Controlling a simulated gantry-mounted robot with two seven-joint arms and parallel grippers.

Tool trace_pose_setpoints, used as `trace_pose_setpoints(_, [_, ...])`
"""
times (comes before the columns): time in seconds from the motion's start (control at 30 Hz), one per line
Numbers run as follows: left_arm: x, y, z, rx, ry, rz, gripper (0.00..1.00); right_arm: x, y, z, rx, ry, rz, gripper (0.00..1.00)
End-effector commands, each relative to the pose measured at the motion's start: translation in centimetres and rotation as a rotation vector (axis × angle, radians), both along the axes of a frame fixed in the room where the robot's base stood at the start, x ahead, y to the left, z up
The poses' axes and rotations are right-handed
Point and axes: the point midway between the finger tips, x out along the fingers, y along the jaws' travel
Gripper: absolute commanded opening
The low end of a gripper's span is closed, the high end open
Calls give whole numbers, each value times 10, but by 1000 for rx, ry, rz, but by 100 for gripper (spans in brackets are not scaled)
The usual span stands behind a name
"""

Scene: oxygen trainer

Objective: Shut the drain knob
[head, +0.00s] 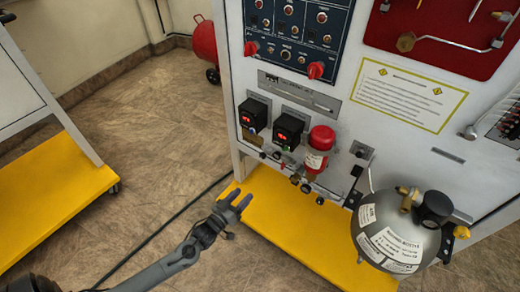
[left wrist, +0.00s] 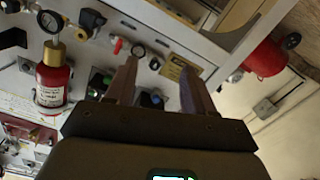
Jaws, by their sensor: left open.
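I cannot tell for certain which fitting is the drain knob. Several small brass and dark fittings (head: 306,187) sit under the red bottle (head: 318,148) on the trainer's front panel. In the left wrist view the red bottle (left wrist: 52,86) is at the left, with a dark knob (left wrist: 91,22) and a small red-handled part (left wrist: 117,45) nearby. My left gripper (head: 238,198) is open and empty, left of these fittings and apart from them. Its two fingers also show in the left wrist view (left wrist: 159,66), pointing toward the panel. My right gripper is not in view.
A large grey tank (head: 385,228) stands at the right above the yellow base (head: 285,225). Two black boxes with red displays (head: 288,130) are on the panel. A yellow-based cart (head: 55,190) is at the left. Floor between is clear except a dark cable.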

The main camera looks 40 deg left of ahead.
Motion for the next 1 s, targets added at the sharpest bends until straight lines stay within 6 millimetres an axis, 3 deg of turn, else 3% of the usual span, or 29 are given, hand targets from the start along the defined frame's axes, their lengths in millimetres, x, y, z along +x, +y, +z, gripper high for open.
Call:
trace_pose_setpoints(0.03, [11,13,20,26,-2,7,53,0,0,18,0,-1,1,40])
trace_pose_setpoints(0.23, [36,24,58,56,-47,4,53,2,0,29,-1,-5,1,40])
trace_pose_setpoints(0.47, [61,24,59,57,-57,3,53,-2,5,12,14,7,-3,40])
trace_pose_setpoints(0.8, [115,27,58,56,-56,4,53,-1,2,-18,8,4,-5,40])
trace_pose_setpoints(1.0, [136,29,59,57,-54,4,53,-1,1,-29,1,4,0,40])
